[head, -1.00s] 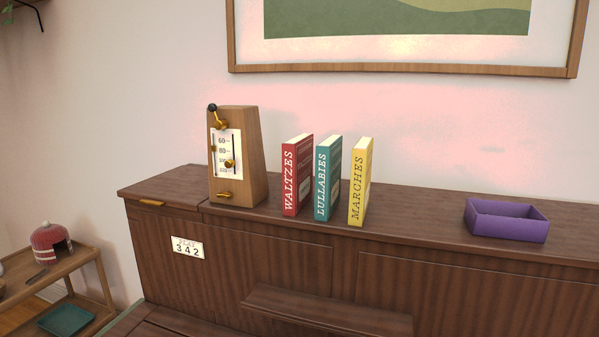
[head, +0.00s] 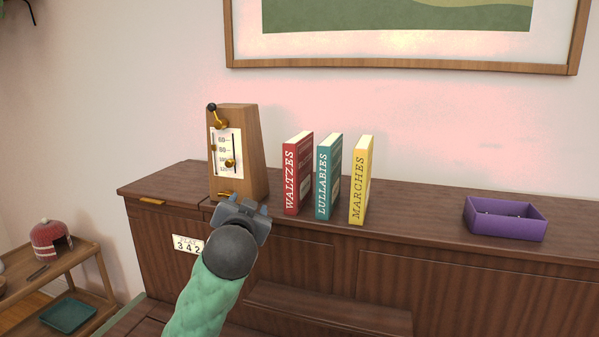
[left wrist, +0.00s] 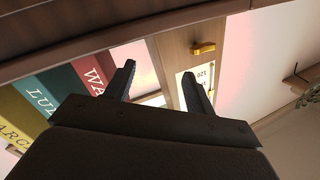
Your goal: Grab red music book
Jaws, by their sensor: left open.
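The red music book (head: 297,174), lettered WALTZES, stands upright on top of the wooden piano, left of the teal LULLABIES book (head: 328,178) and the yellow MARCHES book (head: 361,180). My left gripper (head: 248,204) is open and empty, in front of the metronome's base and to the left of the red book, apart from it. In the left wrist view my left gripper's fingers (left wrist: 160,85) are spread, with the red book (left wrist: 93,73) left of them and the metronome (left wrist: 180,70) beyond them. My right gripper is not in view.
The wooden metronome (head: 250,155) stands close left of the red book. A purple open box (head: 505,220) sits at the right on the piano top (head: 425,205). The piano top between the yellow book and the box is clear. A framed picture hangs above.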

